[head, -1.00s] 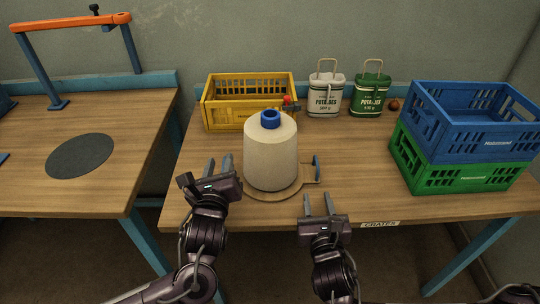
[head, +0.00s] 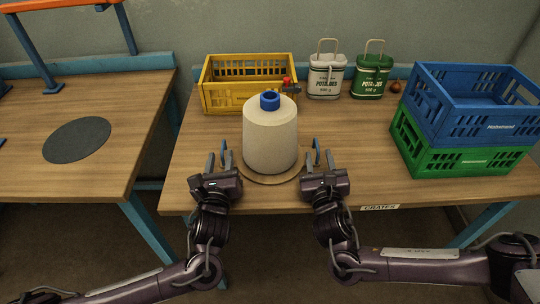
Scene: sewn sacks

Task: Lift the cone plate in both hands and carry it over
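The cone plate (head: 270,180) is a round wooden disc near the front edge of the bench. A large cream cone of yarn (head: 270,138) with a blue top (head: 269,100) stands upright on it and hides most of it. Contact cannot be told.
A yellow crate (head: 250,97) stands behind the cone. A blue crate (head: 490,128) sits on a green crate (head: 480,160) at right. A separate left bench holds a dark round mat (head: 77,139).

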